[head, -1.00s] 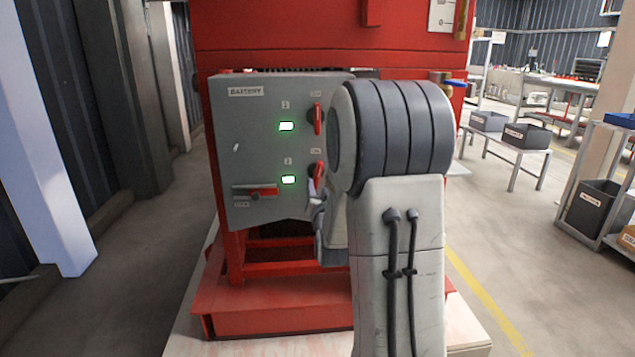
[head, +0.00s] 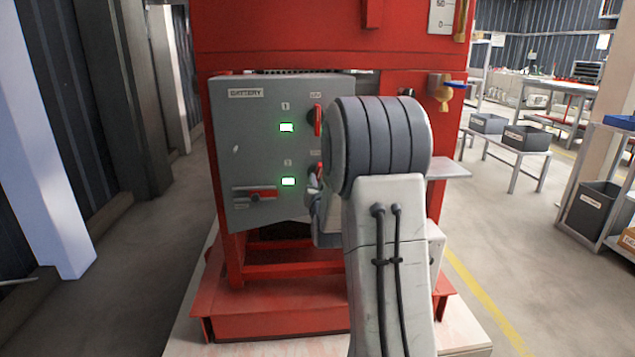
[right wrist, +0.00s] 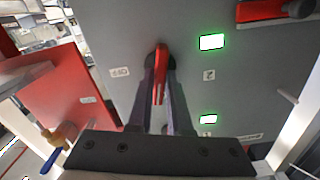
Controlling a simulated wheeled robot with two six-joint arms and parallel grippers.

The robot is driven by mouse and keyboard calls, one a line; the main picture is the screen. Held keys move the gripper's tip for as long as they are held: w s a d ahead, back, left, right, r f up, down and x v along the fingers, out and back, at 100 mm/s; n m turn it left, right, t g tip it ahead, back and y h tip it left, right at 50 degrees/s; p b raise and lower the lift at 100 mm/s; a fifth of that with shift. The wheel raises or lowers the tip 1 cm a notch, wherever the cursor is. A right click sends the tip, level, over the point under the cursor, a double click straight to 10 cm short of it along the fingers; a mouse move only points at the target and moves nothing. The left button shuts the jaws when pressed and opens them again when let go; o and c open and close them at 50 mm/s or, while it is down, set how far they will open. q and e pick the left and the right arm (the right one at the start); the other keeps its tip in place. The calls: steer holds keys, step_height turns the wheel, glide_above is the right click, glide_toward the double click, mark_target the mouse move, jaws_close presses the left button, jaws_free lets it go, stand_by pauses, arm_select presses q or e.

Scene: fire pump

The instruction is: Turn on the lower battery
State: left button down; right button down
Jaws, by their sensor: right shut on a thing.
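A grey battery panel (head: 265,150) faces me on the red frame. Its lower red switch lever (head: 315,171) sits right of the lower green light (head: 288,182), which is lit. The upper red lever (head: 317,120) points up-down beside the upper green light (head: 287,127), also lit. My right gripper (head: 316,200) is at the lower lever, partly hidden by my right arm. In the right wrist view the gripper (right wrist: 160,90) has its two fingers on both sides of the red lever (right wrist: 159,70), shut on it. My left gripper is not in view.
Another red handle (head: 262,192) is at the panel's lower left. A brass valve with a blue handle (head: 443,92) stands out to the right. Crates on a bench (head: 526,138) are farther right. The floor (head: 165,260) left of the pump is clear.

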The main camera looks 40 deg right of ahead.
steer(key=shift+n+b, duration=0.85)
steer(key=shift+n, duration=0.85)
steer(key=c, duration=0.8)
jaws_free()
steer(key=shift+c, duration=0.2)
steer(key=v, duration=1)
steer(key=shift+s+a+p, duration=0.15)
steer(key=shift+a+p, duration=0.1)
steer(key=shift+p, duration=0.2)
